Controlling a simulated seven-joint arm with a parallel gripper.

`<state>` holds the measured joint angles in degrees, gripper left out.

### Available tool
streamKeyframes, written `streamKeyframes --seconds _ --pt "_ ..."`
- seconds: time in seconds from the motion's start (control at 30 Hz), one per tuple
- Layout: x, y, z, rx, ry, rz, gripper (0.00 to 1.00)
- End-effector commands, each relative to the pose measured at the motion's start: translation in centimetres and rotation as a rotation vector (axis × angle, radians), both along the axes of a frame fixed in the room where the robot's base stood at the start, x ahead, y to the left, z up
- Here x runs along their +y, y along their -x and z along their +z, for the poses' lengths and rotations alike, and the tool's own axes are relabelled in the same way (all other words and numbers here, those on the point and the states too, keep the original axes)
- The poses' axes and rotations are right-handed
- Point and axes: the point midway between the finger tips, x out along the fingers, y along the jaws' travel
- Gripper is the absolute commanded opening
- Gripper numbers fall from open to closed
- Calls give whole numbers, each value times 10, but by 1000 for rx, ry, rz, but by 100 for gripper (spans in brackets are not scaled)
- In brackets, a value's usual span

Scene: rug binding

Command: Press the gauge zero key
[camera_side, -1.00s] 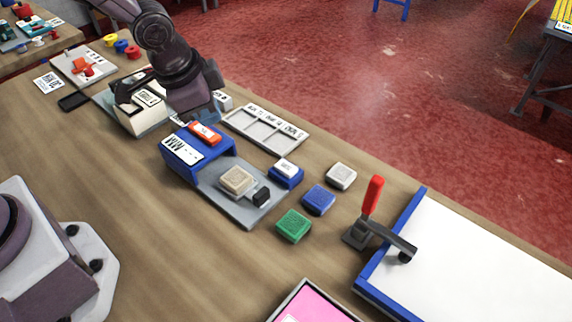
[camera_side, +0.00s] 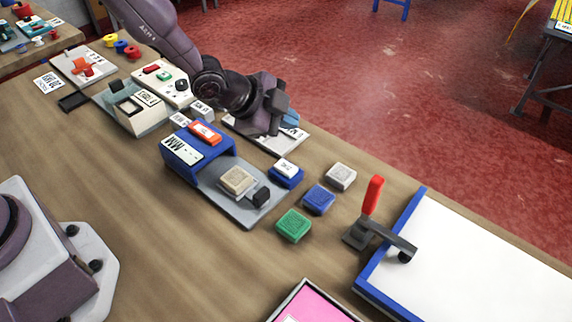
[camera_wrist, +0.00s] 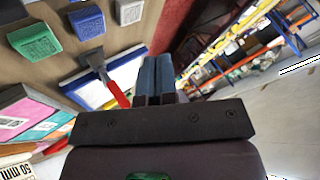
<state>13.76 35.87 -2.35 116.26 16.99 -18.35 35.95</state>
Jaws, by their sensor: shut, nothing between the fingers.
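A blue gauge-like housing (camera_side: 183,165) with an orange-red top piece (camera_side: 204,133) and a printed white label stands mid-bench in the side view. A grey plate (camera_side: 240,212) reaches out from it, carrying a beige block and a small black block. Beside the plate is a small blue block with a white, printed top (camera_side: 287,169), possibly the zero key; its print is too small to read.
Green (camera_side: 293,225), blue (camera_side: 318,199) and pale grey (camera_side: 341,176) blocks lie right of the plate. A red-handled clamp (camera_side: 371,196) stands by a blue-edged white board (camera_side: 480,262). My gripper partly hides the grey compartment tray (camera_side: 296,143).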

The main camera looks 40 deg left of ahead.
Motion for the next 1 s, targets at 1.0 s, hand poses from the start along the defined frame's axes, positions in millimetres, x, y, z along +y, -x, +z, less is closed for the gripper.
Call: streamKeyframes --seconds 1.0 --pt "0 0 -88 1 0 1 0"
